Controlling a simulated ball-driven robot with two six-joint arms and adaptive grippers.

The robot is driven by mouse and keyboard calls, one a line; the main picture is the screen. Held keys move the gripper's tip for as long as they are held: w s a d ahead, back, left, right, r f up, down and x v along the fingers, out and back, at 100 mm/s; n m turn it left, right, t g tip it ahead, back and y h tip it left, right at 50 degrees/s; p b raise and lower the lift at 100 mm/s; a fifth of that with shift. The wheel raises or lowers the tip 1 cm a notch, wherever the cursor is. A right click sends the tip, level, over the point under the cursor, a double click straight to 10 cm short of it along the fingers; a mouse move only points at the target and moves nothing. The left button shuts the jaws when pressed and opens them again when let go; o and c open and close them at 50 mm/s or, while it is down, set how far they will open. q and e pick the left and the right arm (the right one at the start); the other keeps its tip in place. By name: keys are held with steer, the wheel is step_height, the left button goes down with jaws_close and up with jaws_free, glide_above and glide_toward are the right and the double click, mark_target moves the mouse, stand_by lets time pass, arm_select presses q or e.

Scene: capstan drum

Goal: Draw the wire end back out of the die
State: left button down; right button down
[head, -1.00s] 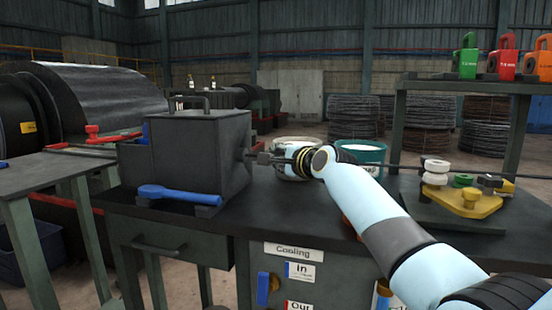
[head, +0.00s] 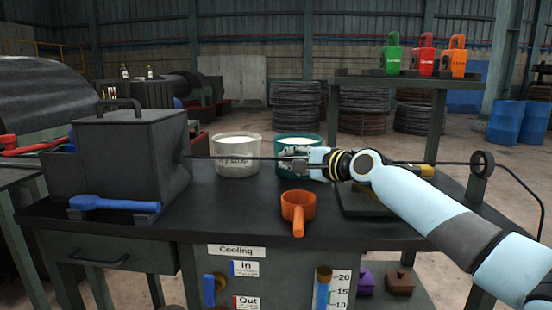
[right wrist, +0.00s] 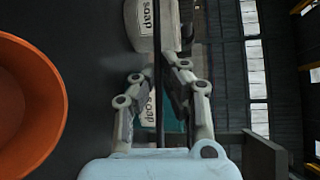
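The dark die box (head: 135,155) stands at the left of the bench, with a handle on top. The thin dark wire (head: 230,157) runs level from the box's right face to my right gripper (head: 290,160) and on to the right behind my arm. I cannot tell whether its end is inside the box or just at the face. In the right wrist view, the gripper (right wrist: 158,85) has its fingers apart on either side of the wire (right wrist: 158,50), with gaps visible. My left gripper is not in view.
A white soap pot (head: 236,155) and a teal pot (head: 313,172) stand behind the wire. An orange ladle (head: 298,210) lies in front, below the gripper. A blue-handled tool (head: 115,203) lies before the box. A ring guide (head: 482,163) holds the wire at right.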

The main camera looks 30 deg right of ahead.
steer(key=shift+s+d+f, duration=0.15)
steer(key=shift+f, duration=0.25)
steer(key=c, duration=1.6)
jaws_free()
steer(key=shift+o, duration=0.8)
steer(key=shift+r, duration=0.2)
steer(key=v, duration=1.2)
